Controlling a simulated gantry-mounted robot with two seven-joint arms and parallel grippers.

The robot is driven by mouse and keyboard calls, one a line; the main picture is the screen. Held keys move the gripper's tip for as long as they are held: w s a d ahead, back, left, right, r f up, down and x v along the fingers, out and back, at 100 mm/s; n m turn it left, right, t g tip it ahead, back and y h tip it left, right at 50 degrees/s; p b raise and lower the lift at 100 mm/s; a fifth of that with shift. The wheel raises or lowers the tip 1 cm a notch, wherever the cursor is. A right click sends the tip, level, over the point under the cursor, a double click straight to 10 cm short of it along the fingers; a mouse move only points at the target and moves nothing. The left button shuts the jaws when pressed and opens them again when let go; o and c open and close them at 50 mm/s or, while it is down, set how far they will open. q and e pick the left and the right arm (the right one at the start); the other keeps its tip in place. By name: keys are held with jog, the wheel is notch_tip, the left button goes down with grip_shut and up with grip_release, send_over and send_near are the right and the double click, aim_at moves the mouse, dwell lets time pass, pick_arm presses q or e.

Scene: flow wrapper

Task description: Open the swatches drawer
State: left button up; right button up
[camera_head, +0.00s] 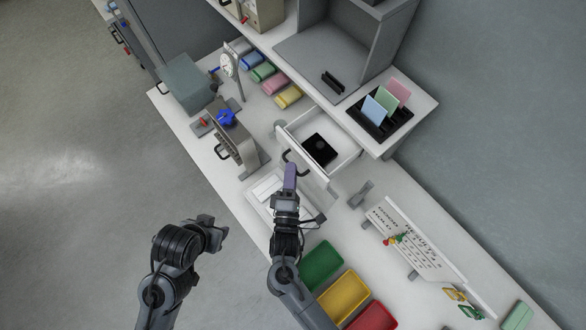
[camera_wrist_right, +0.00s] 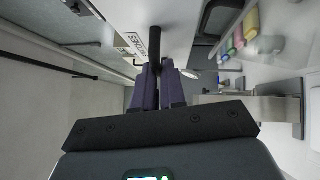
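The swatches drawer (camera_head: 347,155) is white and stands pulled out from under the counter unit, with a black square item (camera_head: 320,149) inside. Its dark bar handle (camera_head: 291,158) is on the front face. In the right wrist view, part of a "SWATCHES" label shows beside the handle (camera_wrist_right: 153,42). My right gripper (camera_head: 290,172) has its purple fingers at the handle; in the wrist view the fingers (camera_wrist_right: 158,68) are close together around the bar's end. My left gripper (camera_head: 214,231) is over the floor, away from the drawer; its fingers are not clear.
Green (camera_head: 322,264), yellow (camera_head: 343,294) and red (camera_head: 372,318) trays lie on the counter near my right arm. A metal machine with a blue knob (camera_head: 227,117) stands left of the drawer. A lettered board (camera_head: 415,243) stands to the right. Colour swatch cards (camera_head: 376,109) stand above the drawer.

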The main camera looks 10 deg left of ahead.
jog(key=o, duration=0.4)
jog(key=shift+o, duration=0.2)
jog(key=s+f+b, duration=0.1)
jog(key=s+b, duration=0.1)
jog(key=s, duration=0.8)
jog(key=shift+s+d+f, duration=0.15)
jog(key=shift+s+d, duration=0.05)
jog(key=shift+s, duration=0.1)
